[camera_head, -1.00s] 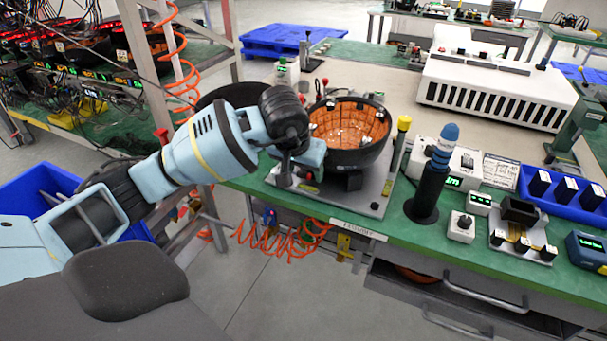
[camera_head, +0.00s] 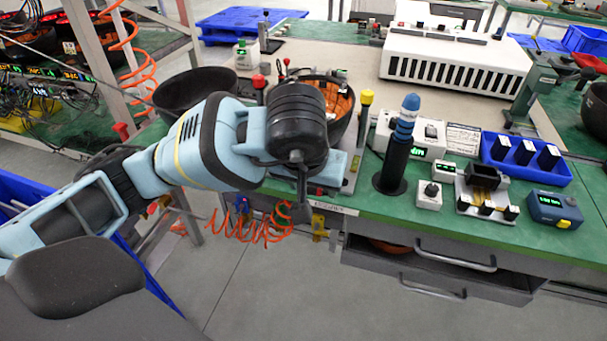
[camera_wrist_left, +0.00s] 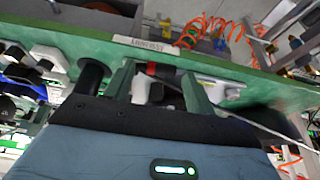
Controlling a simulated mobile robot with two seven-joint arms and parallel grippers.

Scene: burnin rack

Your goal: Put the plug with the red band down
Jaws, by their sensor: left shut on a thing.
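My left gripper (camera_wrist_left: 160,82) shows its two dark fingers in the left wrist view, shut on the plug with the red band (camera_wrist_left: 141,88). The plug has a white body, and the red band (camera_wrist_left: 151,68) shows between the fingertips. A thin grey cable runs from near it to the right. In the head view my left arm reaches over the bench's front edge, and the wrist hides the fingers and the plug. I cannot tell whether the plug touches anything. My right gripper is not in view.
The orange-lined black bowl (camera_head: 342,112) stands behind my left wrist, partly hidden. A black post with a blue top (camera_head: 395,155) stands upright to the right. Small boxes and a blue tray (camera_head: 523,171) are farther right. Orange coiled hose (camera_head: 245,228) hangs below the edge.

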